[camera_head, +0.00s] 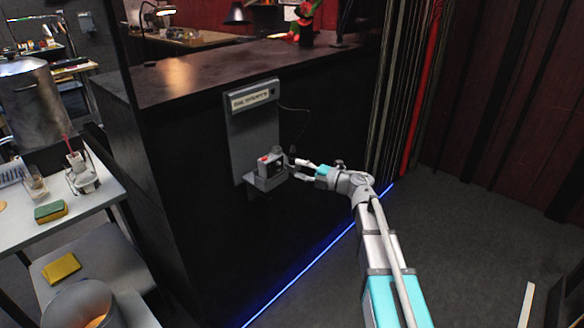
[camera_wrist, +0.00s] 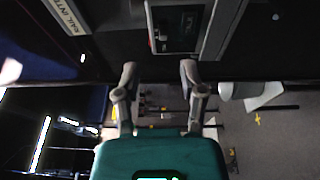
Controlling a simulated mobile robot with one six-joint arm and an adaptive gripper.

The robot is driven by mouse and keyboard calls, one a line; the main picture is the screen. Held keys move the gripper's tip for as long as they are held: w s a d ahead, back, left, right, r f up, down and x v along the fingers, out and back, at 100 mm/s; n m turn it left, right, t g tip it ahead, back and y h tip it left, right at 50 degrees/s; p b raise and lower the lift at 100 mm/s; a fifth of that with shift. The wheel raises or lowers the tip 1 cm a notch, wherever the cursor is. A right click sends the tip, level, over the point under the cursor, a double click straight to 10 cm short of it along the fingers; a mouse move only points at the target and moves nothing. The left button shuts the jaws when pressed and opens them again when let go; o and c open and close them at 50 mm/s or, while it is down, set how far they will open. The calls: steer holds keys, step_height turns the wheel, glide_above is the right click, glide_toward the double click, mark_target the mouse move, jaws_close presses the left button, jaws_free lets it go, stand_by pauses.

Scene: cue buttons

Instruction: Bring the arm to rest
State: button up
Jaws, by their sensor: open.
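My gripper (camera_head: 301,170) is at the end of my outstretched arm, beside a small grey box with a red button (camera_head: 268,164) on a wall panel (camera_head: 252,128). In the wrist view, my gripper (camera_wrist: 158,75) has its two fingers spread apart with nothing between them. The box (camera_wrist: 178,28) is just beyond the fingertips there. I cannot tell whether a fingertip touches it.
The panel is fixed to a black counter (camera_head: 190,190) with a dark top. A cable hangs beside the panel. A shelf cart (camera_head: 90,205) with sponges (camera_head: 50,212) and a metal pot (camera_head: 32,105) stands at the left. The floor (camera_head: 465,225) at the right is mostly clear.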

steer(key=shift+s+d, duration=0.25)
steer(key=shift+d, duration=0.25)
